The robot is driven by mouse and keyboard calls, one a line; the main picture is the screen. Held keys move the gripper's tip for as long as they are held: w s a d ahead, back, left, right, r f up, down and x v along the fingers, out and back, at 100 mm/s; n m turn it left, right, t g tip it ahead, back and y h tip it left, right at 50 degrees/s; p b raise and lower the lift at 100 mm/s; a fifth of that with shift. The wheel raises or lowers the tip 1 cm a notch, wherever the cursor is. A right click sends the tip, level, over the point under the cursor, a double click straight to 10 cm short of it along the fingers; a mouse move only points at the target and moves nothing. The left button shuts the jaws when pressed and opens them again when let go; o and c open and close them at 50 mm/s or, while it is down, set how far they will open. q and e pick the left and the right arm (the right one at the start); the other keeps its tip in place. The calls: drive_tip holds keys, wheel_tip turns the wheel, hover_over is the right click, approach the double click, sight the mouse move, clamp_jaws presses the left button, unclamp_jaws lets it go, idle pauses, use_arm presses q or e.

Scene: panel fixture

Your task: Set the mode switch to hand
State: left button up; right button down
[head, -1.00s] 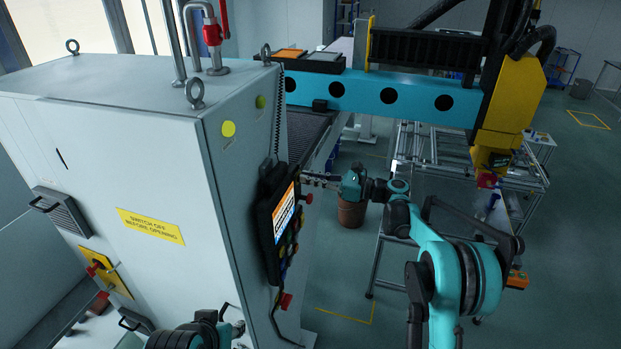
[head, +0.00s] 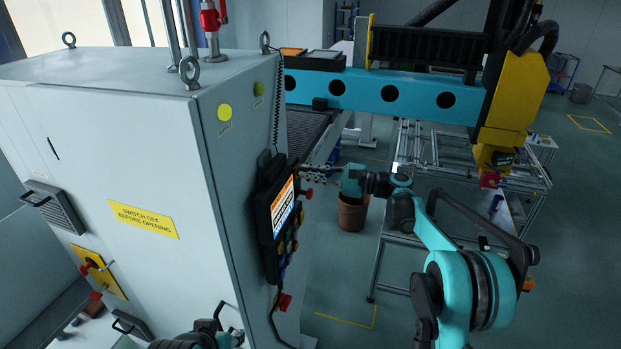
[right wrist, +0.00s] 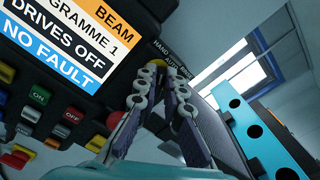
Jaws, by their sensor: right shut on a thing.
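The control panel (head: 277,215) hangs on the side of the grey cabinet, with a lit screen and coloured buttons. In the right wrist view, the screen (right wrist: 75,35) reads DRIVES OFF and NO FAULT. The mode switch (right wrist: 154,66) shows as a small yellowish part at the panel's edge, beside the HAND AUTO lettering; the fingertips hide most of it, so its setting cannot be read. My right gripper (right wrist: 165,80) is shut on it, and shows side-on at the panel in the head view (head: 308,172). My left gripper (head: 235,333) is partly cut off at the bottom; its jaws are unclear.
The grey cabinet (head: 130,150) fills the left side. A blue gantry beam (head: 385,92) with a yellow head (head: 515,95) crosses behind. A brown bin (head: 352,212) stands on the floor beyond my right gripper. Coloured buttons (right wrist: 75,117) lie close beside its fingers.

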drive_tip(key=shift+s+n+b, duration=0.1)
drive_tip(key=shift+n+b, duration=0.45)
drive_tip(key=shift+n, duration=0.65)
drive_tip(key=c, duration=1.6)
unclamp_jaws()
drive_tip(key=shift+a, duration=0.15)
drive_tip(key=shift+c, duration=0.2)
drive_tip(key=v, duration=1.2)
drive_tip(key=shift+f, duration=0.1)
